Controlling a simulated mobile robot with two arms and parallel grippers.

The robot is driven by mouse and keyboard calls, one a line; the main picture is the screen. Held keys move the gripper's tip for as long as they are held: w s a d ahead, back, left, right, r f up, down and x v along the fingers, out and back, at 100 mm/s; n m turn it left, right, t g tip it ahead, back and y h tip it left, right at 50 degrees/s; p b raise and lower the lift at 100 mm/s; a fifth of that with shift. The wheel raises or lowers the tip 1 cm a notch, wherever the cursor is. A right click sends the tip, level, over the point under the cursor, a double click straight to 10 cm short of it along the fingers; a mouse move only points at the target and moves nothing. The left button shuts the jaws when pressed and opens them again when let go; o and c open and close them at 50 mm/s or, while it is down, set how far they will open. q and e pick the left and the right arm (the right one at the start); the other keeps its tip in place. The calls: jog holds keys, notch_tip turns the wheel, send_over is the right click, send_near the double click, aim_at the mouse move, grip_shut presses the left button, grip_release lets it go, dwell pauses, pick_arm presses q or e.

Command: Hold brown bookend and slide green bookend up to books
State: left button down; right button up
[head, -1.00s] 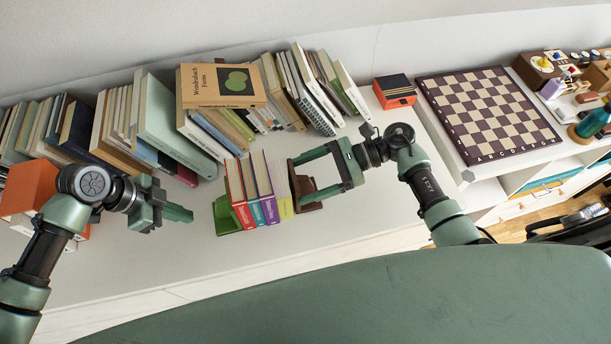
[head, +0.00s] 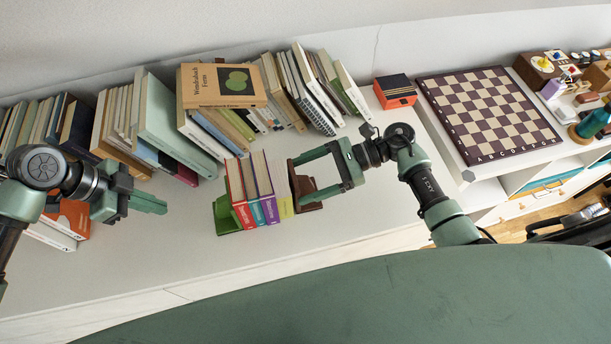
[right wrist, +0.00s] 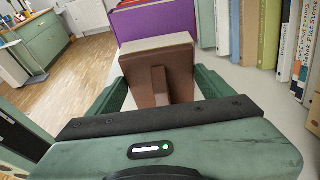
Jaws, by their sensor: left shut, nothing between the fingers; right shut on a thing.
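The brown bookend (head: 305,186) stands on the shelf top at the right end of a short row of red, blue, purple and yellow books (head: 255,192). My right gripper (head: 297,180) is shut on it, and the right wrist view shows the brown bookend (right wrist: 158,75) between the fingers. The green bookend (head: 226,216) stands at the left end of the row, right up against the red book as far as I can see; its far part is hidden. My left gripper (head: 165,205) is shut and empty, apart from the green bookend, to its left.
A long row of leaning books (head: 165,125) stands behind, with a tan book (head: 222,86) lying on top. An orange box and white books lie partly behind my left arm. A chessboard (head: 490,112) and an orange box (head: 395,92) are at the right. The shelf front is clear.

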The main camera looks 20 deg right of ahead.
dwell(0.3)
jog(key=o, duration=2)
jog(key=v, duration=1.2)
